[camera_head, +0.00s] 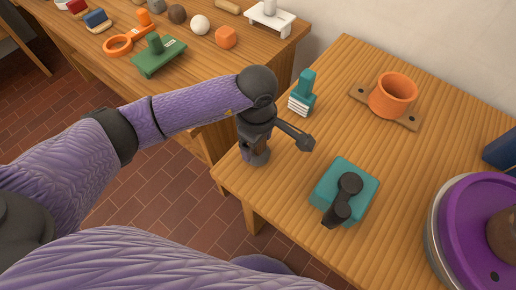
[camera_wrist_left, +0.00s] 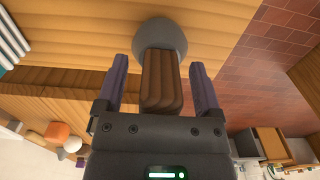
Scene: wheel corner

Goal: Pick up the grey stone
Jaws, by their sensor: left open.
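A rounded grey piece (camera_wrist_left: 160,36), which looks like the grey stone, sits at the far end of a ribbed brown block (camera_wrist_left: 161,80) in the left wrist view. My left gripper (camera_head: 250,147) points down there. In the left wrist view its two purple fingers (camera_wrist_left: 161,85) are open on either side of the brown block, with gaps visible. I cannot tell whether block and grey piece are joined. My right gripper is not in view.
On the near table (camera_head: 400,160) stand a teal stamp-like piece (camera_head: 303,92), an orange cup (camera_head: 393,95) on a wooden plate, a teal block (camera_head: 345,188) with a black handle and a purple wheel (camera_head: 470,235). The back table (camera_head: 105,62) holds several small objects. A floor gap separates the tables.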

